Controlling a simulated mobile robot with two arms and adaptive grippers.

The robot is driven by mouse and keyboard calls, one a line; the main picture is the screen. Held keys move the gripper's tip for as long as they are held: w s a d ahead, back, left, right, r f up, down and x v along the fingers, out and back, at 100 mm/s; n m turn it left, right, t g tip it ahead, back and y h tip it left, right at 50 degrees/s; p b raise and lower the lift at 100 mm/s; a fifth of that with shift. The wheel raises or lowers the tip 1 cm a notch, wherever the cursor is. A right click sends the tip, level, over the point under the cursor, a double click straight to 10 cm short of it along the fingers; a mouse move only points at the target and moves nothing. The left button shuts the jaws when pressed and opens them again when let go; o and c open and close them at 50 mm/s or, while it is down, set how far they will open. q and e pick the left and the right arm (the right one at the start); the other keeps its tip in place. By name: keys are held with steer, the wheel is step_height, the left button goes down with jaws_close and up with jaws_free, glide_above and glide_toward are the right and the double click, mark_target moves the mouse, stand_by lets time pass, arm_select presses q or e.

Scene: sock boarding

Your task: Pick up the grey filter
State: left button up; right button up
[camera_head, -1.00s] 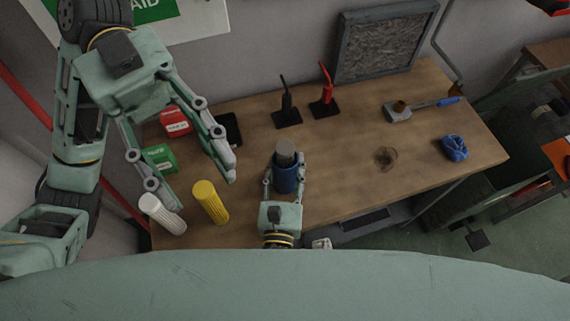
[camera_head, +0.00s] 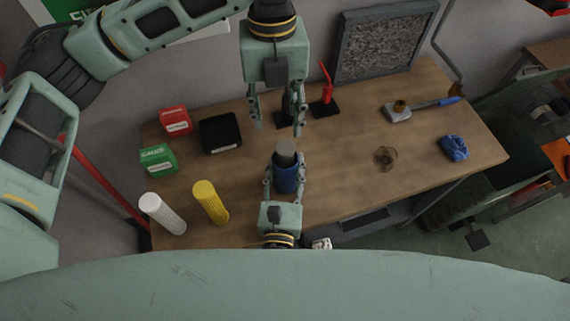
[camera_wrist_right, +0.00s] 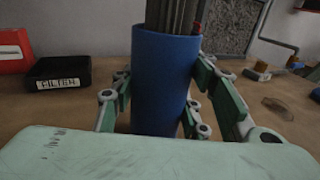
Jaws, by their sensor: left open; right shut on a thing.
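The grey filter (camera_head: 285,148) stands upright in the blue cylindrical housing (camera_head: 287,181), its top showing above the rim. In the right wrist view the grey filter (camera_wrist_right: 174,16) looks ribbed and sticks out of the blue housing (camera_wrist_right: 160,80); its lower part is hidden inside. My right gripper (camera_head: 286,172) is shut on the blue housing, a finger on each side. My left gripper (camera_head: 278,129) is open and empty, fingers pointing down, just behind and above the filter in the head view; it is not touching it.
A white filter (camera_head: 162,213) and a yellow filter (camera_head: 210,202) stand at the table's front left. Red (camera_head: 175,120), green (camera_head: 158,159) and black (camera_head: 220,132) boxes lie behind them.

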arm_select(q)
glide_above(281, 147)
steer(key=f, duration=0.4)
steer(key=shift+a+f, duration=0.2)
steer(key=shift+a, duration=0.1)
steer(key=shift+d+f, duration=0.15)
steer(key=shift+f, duration=1.2)
steer(key=shift+d+f, duration=0.15)
steer(key=shift+f, duration=1.15)
jaws_close()
